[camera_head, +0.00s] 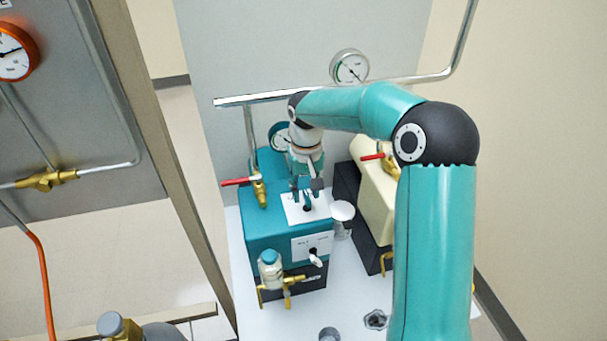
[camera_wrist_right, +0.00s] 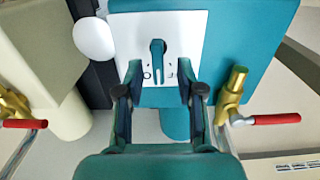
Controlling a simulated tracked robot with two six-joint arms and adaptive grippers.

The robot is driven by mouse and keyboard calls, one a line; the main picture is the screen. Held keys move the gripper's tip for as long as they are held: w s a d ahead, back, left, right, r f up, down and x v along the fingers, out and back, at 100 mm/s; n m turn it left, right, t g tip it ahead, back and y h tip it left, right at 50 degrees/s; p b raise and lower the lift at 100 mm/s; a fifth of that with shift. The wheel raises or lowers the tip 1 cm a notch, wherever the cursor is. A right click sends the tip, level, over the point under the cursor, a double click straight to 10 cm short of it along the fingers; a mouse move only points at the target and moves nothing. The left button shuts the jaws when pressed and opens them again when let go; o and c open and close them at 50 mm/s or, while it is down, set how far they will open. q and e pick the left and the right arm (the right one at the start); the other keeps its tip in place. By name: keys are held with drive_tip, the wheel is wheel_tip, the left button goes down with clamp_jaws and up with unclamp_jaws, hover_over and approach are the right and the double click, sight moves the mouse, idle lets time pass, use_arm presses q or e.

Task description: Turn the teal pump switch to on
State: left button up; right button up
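The teal pump (camera_head: 272,229) stands on a white bench, with a white plate (camera_head: 293,207) on its top face. In the right wrist view, the teal pump switch (camera_wrist_right: 157,55) sits on this white plate (camera_wrist_right: 185,30), its narrow end pointing toward my gripper, beside small dark marks too small to read surely. My right gripper (camera_head: 306,196) is over the plate. In the right wrist view, my right gripper (camera_wrist_right: 160,76) is open, one finger on each side of the switch's near end, with gaps showing. Whether the fingertips touch the plate is unclear. My left gripper is not in view.
A red-handled brass valve (camera_head: 258,187) stands at the pump's left. A cream pump (camera_head: 375,205) stands to the right. A metal pipe (camera_head: 285,96) with a gauge (camera_head: 349,67) runs behind.

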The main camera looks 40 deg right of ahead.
sight(305, 195)
wheel_tip(305, 195, up, 11)
drive_tip(key=shift+r, duration=0.15)
idle(0.7)
